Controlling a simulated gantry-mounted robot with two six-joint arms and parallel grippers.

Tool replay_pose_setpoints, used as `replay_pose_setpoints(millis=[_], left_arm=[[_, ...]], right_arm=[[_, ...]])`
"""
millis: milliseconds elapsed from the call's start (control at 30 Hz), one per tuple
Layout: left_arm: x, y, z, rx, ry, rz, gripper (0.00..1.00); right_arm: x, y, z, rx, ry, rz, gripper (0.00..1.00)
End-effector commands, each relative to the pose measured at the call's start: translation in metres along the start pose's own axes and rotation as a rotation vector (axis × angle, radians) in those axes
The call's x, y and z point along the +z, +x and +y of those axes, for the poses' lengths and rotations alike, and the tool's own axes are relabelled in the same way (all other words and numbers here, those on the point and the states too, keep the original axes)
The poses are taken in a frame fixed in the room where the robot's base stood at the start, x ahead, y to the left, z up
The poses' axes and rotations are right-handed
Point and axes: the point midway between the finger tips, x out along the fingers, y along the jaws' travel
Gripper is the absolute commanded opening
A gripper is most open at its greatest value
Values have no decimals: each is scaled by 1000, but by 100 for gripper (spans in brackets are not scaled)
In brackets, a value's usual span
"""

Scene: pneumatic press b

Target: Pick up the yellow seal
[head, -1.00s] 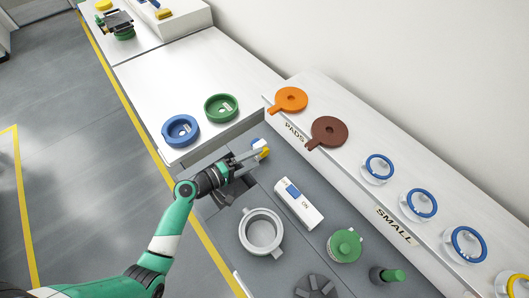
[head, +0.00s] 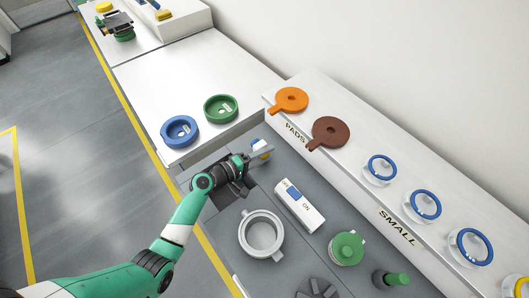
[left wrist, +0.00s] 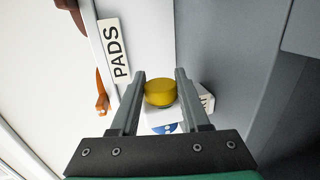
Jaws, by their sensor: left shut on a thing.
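A yellow ring on a clear holder (head: 522,286), which looks like the yellow seal, is cut off at the lower right corner of the head view. My left gripper (head: 265,152) is far from it, low over the grey work surface. In the left wrist view, my left gripper (left wrist: 160,80) has its fingers on either side of a round yellow knob (left wrist: 160,92) and is shut on it. The knob stands over a white block with a blue mark (left wrist: 165,127). The block's lower part is hidden by the gripper. My right gripper is not in view.
Several blue rings on clear holders (head: 422,204) stand along the white shelf marked SMALL. Orange (head: 291,99) and brown (head: 330,130) pads lie beyond. A switch box (head: 299,205), a grey ring housing (head: 261,233) and green parts (head: 347,248) stand on the work surface.

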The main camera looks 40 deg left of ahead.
Motion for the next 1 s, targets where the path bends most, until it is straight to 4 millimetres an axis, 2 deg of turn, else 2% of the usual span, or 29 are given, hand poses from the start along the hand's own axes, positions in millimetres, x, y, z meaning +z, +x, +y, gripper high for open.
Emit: replay_pose_setpoints(millis=[33,133,167,467,667,767,1000], left_arm=[[0,0,0,0,0,0,20],[0,0,0,0,0,0,2],[0,0,0,0,0,0,0],[2,-1,2,0,1,-1,0],[17,-5,22,3,3,-3,0],[38,-8,32,2,3,-6,0],[103,-18,66,-1,4,-9,0]], right_arm=[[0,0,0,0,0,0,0],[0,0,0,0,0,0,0],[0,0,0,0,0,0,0],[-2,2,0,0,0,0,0],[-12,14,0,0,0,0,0],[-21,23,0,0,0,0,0],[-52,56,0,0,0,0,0]])
